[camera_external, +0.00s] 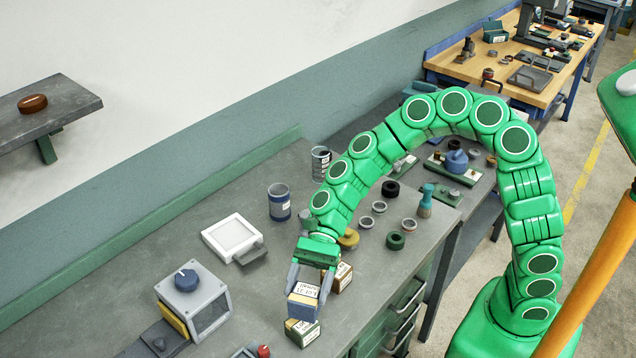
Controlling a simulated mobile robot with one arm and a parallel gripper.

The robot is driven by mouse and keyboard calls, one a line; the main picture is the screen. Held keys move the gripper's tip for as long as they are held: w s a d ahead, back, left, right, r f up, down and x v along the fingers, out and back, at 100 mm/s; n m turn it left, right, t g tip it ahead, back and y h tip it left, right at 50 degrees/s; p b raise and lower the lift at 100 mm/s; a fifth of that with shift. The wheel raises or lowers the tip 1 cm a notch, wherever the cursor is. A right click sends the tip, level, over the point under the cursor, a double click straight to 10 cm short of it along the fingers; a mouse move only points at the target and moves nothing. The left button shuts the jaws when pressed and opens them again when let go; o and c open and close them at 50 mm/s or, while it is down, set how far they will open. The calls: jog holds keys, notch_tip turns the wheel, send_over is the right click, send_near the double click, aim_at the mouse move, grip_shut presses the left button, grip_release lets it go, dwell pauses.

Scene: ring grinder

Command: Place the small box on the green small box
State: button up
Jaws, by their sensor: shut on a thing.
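My gripper (309,282) points down near the front edge of the grey workbench. It is shut on a small box (303,308) with a pale labelled top and a blue-grey side. The green small box (303,334) shows directly below the held box, with a pale labelled top and a dark green front. The held box covers part of the green box's top. I cannot tell whether the two boxes touch or a small gap lies between them.
A brown labelled box (343,278) stands just right of my gripper. A grey machine with a blue knob (187,279) and a white square tray (233,237) stand to the left. A blue cup (279,202) and several rings are behind. The bench's front edge is close.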

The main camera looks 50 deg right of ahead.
aim_at(303, 299)
jog(key=shift+w+a+f, duration=0.4)
jog(key=shift+w+f, duration=0.05)
jog(key=shift+f, duration=0.25)
jog(key=shift+s+f, duration=0.1)
jog(key=shift+f, duration=1.25)
jog(key=shift+f, duration=0.1)
jog(key=o, duration=1.3)
jog(key=v, duration=1.2)
jog(key=shift+r, duration=0.2)
